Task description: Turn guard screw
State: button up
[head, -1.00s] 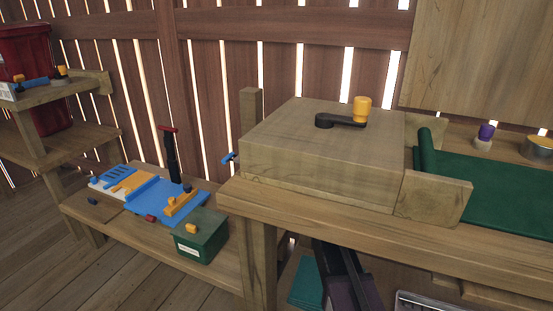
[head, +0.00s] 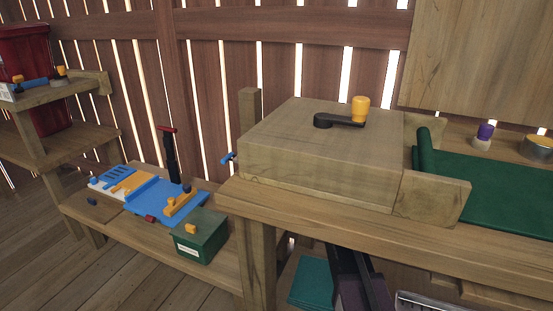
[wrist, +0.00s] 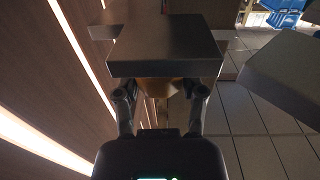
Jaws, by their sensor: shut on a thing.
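In the wrist view my gripper (wrist: 161,92) has its two fingers closed in on a tan-orange piece (wrist: 158,88). Most of that piece is hidden behind a dark flat-faced block (wrist: 165,52) just ahead of the fingers. Whether this piece is the guard screw I cannot tell. In the head view my gripper is not visible. A small blue screw-like piece (head: 229,158) sticks out at the left side of the wooden box (head: 320,148). A black crank with an orange knob (head: 360,110) lies on top of the box.
The box stands on a wooden bench (head: 350,232). A slatted wall (head: 225,65) runs close behind. A teal sheet (head: 312,282) lies below the bench.

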jog(key=n+g, duration=0.2)
jog(key=g, duration=0.1)
jog(key=n+g+y, duration=0.1)
jog(key=n+g, duration=0.1)
jog(key=g, duration=0.1)
jog(key=shift+a+y, duration=0.2)
jog(key=shift+y, duration=0.1)
jog(key=shift+s+n+g, duration=0.2)
jog(key=shift+n+g, duration=0.6)
jog(key=shift+g, duration=0.5)
jog(key=shift+s+f, duration=0.1)
jog(key=o, duration=1.1)
jog(key=shift+o, duration=0.2)
jog(key=shift+d, duration=0.1)
jog(key=shift+w, duration=0.2)
